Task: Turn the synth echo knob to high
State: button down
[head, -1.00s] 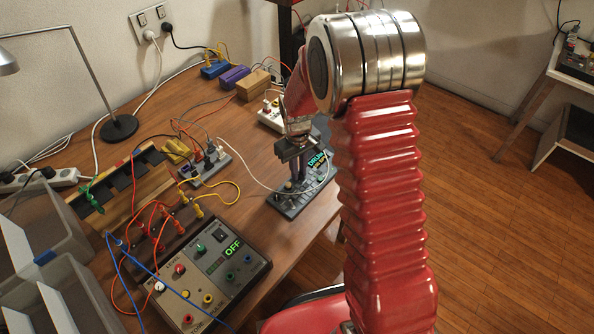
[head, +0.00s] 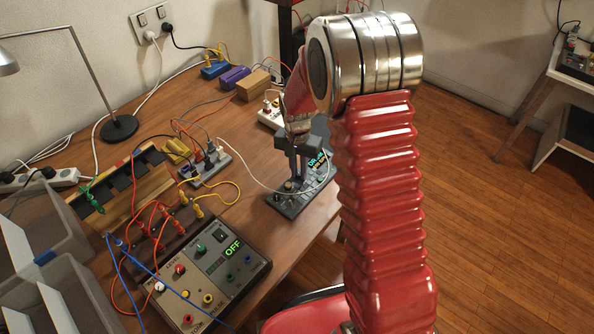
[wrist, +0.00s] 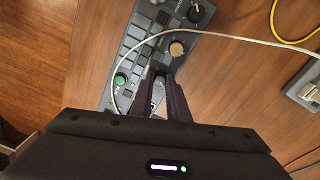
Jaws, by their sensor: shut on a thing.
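The synth (head: 285,205) is a grey panel with keys, knobs and a lit display (head: 316,160), on the table near its right edge. My gripper (head: 298,176) points down over it. In the wrist view my gripper (wrist: 160,76) is shut on a dark knob (wrist: 160,70) of the synth, mostly hidden between the fingertips. A tan knob (wrist: 177,48) sits just beyond the fingers, a green knob (wrist: 120,81) to the left, and a larger dark knob (wrist: 194,13) at the top. The knob labels and the pointer of the held knob are not readable.
A white cable (wrist: 215,36) arcs over the synth close to my fingers. A grey box reading OFF (head: 233,249) with coloured knobs and leads stands at the front left.

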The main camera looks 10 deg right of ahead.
jog(key=m, duration=0.4)
jog(key=shift+m, duration=0.3)
jog(key=m, duration=1)
jog(key=shift+m+y, duration=0.3)
jog(key=shift+m, duration=0.1)
jog(key=m, duration=0.5)
jog(key=shift+d, duration=0.1)
jog(key=c, duration=1.7)
grip_release()
jog(key=shift+r, duration=0.15)
